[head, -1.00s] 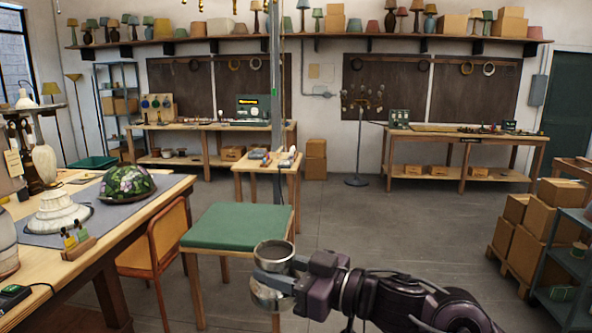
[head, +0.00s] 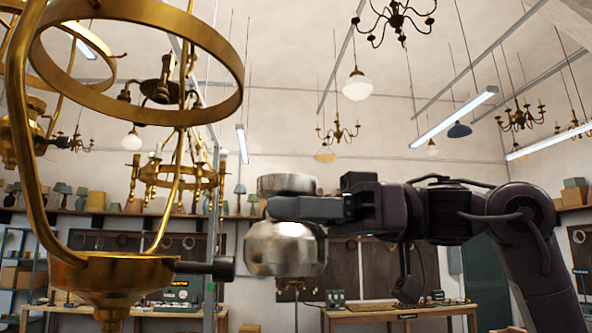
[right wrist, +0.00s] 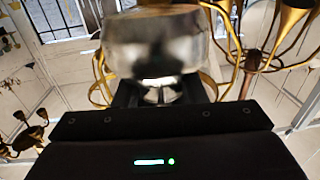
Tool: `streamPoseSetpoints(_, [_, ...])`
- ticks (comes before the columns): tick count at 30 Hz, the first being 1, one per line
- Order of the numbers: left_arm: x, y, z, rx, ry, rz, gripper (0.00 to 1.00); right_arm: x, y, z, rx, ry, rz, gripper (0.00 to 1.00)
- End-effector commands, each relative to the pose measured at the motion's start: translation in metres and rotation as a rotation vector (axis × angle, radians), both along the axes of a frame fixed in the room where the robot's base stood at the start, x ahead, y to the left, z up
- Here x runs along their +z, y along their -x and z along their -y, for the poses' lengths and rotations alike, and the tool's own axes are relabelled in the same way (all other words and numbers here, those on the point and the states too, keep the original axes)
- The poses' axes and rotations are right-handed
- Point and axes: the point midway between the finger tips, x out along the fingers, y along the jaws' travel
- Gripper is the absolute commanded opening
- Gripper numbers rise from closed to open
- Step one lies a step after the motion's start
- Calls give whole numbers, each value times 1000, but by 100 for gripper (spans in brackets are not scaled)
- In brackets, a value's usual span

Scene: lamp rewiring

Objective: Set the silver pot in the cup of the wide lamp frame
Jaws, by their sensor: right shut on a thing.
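The silver pot (head: 285,250) is held upright by my right gripper (head: 283,208), shut around its narrow neck. It also shows, blurred, in the right wrist view (right wrist: 155,45). A large brass lamp frame (head: 40,180) hangs at the left of the head view, with a broad ring at the top and a brass cup (head: 115,280) at the bottom. The pot is to the right of this cup, apart from it, its body slightly higher in the picture. The cup's inside is hidden from this low angle. My left gripper is not in view.
A dark stub (head: 207,269) sticks out from the cup's right side towards the pot. Another brass frame (head: 18,135) hangs partly hidden at the far left. A brass chandelier (head: 180,175) hangs behind. The air between cup and pot is open beyond the stub.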

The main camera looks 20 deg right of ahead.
Motion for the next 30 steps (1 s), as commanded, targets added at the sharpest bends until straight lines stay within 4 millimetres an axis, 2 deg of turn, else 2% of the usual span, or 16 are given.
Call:
streamPoseSetpoints(1, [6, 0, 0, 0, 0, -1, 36, 17, 13, 6, -4, -2, 8, 6])
streamPoseSetpoints(3, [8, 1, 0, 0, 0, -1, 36, 27, 26, 12, -6, -2, 5, 6])
streamPoseSetpoints(8, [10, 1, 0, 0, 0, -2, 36, 37, 40, 17, -7, -2, 1, 6])
streamPoseSetpoints(14, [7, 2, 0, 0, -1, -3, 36, 35, 38, 9, -7, 0, 1, 6])
streamPoseSetpoints(30, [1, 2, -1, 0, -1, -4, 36, 34, 25, -33, -7, 0, 2, 6])
